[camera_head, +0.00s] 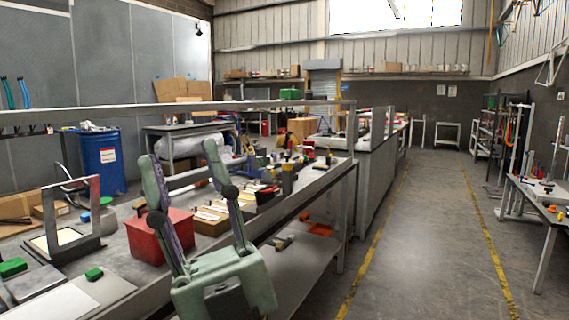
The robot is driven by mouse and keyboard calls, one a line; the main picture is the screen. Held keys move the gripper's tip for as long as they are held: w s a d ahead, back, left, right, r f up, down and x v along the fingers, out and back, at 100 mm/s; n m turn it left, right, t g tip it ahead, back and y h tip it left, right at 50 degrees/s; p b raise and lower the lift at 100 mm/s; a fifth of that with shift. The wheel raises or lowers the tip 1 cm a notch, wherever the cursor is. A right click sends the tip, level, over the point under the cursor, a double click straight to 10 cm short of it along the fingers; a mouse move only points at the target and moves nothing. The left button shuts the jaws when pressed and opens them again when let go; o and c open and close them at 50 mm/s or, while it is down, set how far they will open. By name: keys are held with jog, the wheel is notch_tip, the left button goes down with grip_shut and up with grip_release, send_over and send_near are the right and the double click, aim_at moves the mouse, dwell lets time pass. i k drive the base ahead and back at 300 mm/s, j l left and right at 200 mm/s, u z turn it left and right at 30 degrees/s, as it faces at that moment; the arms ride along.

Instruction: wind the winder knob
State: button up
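My gripper (181,155) is in front of the left workbench (125,262), its pale green body low in the picture and its two fingers pointing up and away. The fingers are wide apart, with nothing held between them. I cannot pick out the winder knob among the many small items on the bench.
A grey upright frame (97,205), a green block (94,274) and several small tools crowd the bench. A blue drum (108,162) stands behind it. The concrete aisle (425,240) is clear between yellow lines. Another table (536,190) stands at the right.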

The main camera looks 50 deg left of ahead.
aim_at(287, 165)
jog(key=i+u, duration=0.45)
jog(key=i+l+u, duration=0.2)
jog(key=i+u, duration=0.25)
jog(key=i, duration=0.2)
jog(key=i+l+u, duration=1)
jog(key=l, duration=0.2)
jog(key=i+l+u, duration=0.15)
jog(key=l, duration=0.2)
jog(key=i+l+u, duration=0.15)
jog(key=l, duration=0.2)
jog(key=l+u, duration=0.1)
jog(key=l, duration=0.25)
jog(key=i+l+u, duration=0.15)
jog(key=l, duration=0.25)
